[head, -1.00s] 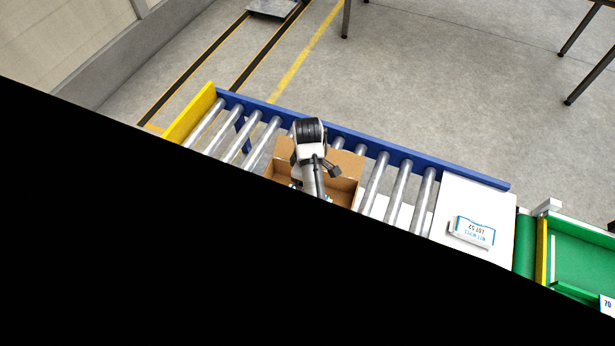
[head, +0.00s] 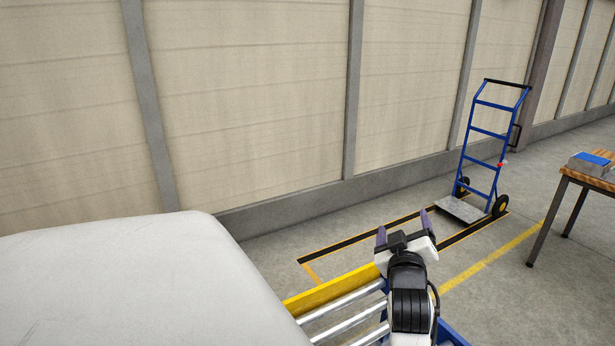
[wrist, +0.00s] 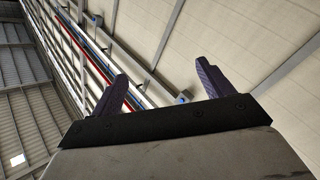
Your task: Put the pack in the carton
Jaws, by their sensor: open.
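My gripper (head: 403,226) is raised above the far left end of the roller conveyor in the head view, its purple fingers pointing away from me. In the wrist view my gripper (wrist: 160,88) shows two spread fingers with nothing between them, against the wall and roof. It is open and empty. Neither the pack nor the carton shows in the current views.
The conveyor's rollers (head: 343,306) and yellow end plate (head: 333,290) lie under my arm. A blue hand truck (head: 490,150) stands by the panelled wall (head: 250,100). A wooden table (head: 590,180) is at the right. A large pale surface fills the lower left.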

